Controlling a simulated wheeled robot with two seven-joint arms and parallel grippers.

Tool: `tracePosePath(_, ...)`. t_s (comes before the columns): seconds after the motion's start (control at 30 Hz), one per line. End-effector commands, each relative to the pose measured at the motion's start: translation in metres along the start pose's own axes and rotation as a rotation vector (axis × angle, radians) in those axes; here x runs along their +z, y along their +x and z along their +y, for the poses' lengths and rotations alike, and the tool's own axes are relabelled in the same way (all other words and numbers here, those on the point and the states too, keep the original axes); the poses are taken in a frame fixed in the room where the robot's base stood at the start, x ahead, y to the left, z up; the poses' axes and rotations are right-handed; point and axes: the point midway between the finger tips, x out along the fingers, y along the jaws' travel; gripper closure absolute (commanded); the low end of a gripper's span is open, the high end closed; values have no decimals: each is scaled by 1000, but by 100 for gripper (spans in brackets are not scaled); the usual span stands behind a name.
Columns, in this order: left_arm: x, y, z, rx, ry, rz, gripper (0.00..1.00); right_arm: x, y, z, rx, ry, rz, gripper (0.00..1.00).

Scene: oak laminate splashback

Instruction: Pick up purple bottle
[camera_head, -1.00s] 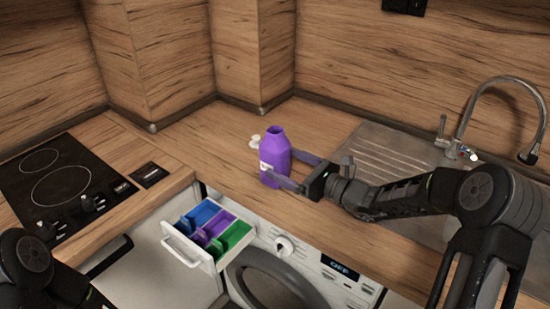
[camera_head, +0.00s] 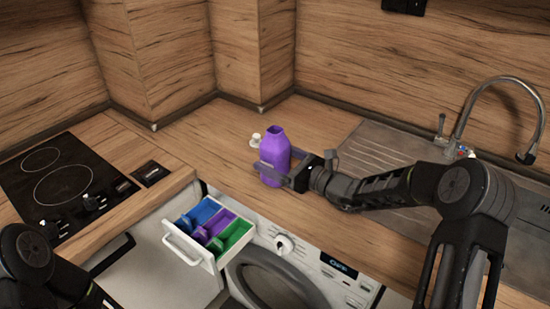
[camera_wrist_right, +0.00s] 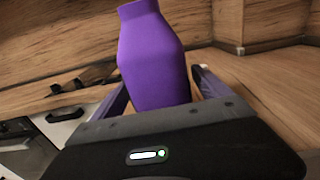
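The purple bottle (camera_head: 275,150) stands upright and uncapped on the wooden counter, above the washing machine. My right gripper (camera_head: 272,173) reaches it from the right, with one finger on its near side and one on its far side. In the right wrist view the bottle (camera_wrist_right: 152,60) stands between the two fingers (camera_wrist_right: 158,88). The fingers are apart, and a gap shows beside the bottle, so the gripper looks open around it. Of my left arm only dark links show at the lower left; its gripper is out of the picture.
An open detergent drawer (camera_head: 190,247) with blue, purple and green compartments juts out below the counter. A hob (camera_head: 62,186) is at the left, a sink with a tap (camera_head: 462,125) at the right.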

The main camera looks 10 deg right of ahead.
Motion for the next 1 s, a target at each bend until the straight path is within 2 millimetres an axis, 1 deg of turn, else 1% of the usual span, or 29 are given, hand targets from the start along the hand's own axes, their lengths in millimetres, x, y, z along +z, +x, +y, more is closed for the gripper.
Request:
tracePosePath(0.03, 0, 0, 0, 0, 0, 0, 67, 0, 0, 0, 0, 0, 0, 18)
tracePosePath(0.07, 0, 0, 0, 0, 0, 0, 67, 0, 0, 0, 0, 0, 0, 21)
tracePosePath(1.0, 0, 0, 0, 0, 0, 0, 67, 0, 0, 0, 0, 0, 0, 97)
